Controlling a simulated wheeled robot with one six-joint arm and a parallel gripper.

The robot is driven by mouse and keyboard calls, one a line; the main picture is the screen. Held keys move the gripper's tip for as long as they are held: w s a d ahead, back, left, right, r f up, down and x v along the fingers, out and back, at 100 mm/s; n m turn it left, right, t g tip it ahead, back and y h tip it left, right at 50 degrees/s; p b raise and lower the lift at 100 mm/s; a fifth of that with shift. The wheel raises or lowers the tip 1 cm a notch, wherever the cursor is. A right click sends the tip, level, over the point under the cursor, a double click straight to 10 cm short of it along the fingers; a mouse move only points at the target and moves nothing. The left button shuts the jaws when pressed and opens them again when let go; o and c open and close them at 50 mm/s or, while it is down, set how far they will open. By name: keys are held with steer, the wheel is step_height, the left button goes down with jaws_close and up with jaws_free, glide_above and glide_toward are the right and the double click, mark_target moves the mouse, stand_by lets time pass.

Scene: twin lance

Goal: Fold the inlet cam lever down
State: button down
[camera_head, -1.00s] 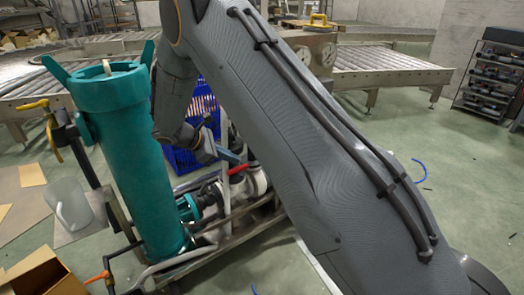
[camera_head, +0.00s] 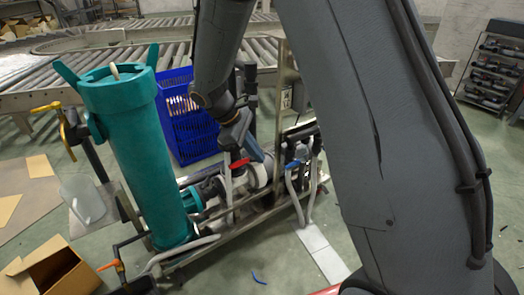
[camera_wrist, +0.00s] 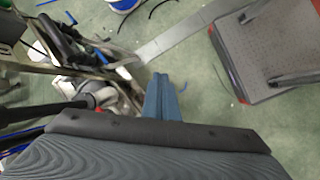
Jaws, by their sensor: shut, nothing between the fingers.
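My gripper (camera_head: 257,153) is at the end of my arm, its blue fingers together and empty, above and beside the pump skid's white fitting (camera_head: 258,175). In the wrist view the blue fingers (camera_wrist: 163,97) are closed, pointing over the green floor beside the skid. A red handle (camera_head: 240,163) lies just left of the fingers in the head view. A teal coupling (camera_head: 190,200) joins the tall teal filter vessel (camera_head: 135,150) to the skid piping. I cannot make out for certain which part is the inlet cam lever, or its position.
A blue crate (camera_head: 185,125) stands behind the skid. A roller conveyor (camera_head: 40,75) runs along the back. A cardboard box (camera_head: 55,270) is at front left. The wrist view shows a grey platform (camera_wrist: 265,55) at right. Open floor (camera_head: 265,250) lies in front of the skid.

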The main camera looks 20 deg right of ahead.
steer(key=w+f+m+t+y+b, duration=0.2)
steer(key=w+f+t+y+b, duration=0.65)
steer(key=w+f+b, duration=0.75)
steer(key=w+d+f+t+y+b, duration=0.1)
steer(key=w+f+t+y+b, duration=0.25)
steer(key=w+t, duration=0.2)
steer(key=s+d+r+m+t+y+b, duration=0.2)
steer(key=s+d+r+t+y+b, duration=0.35)
steer(key=d+b, duration=0.2)
steer(key=b+x, duration=0.5)
steer(key=x, duration=0.9)
steer(key=shift+w+d+r+t, duration=0.2)
steer(key=shift+r+t, duration=0.05)
steer(key=shift+t, duration=0.2)
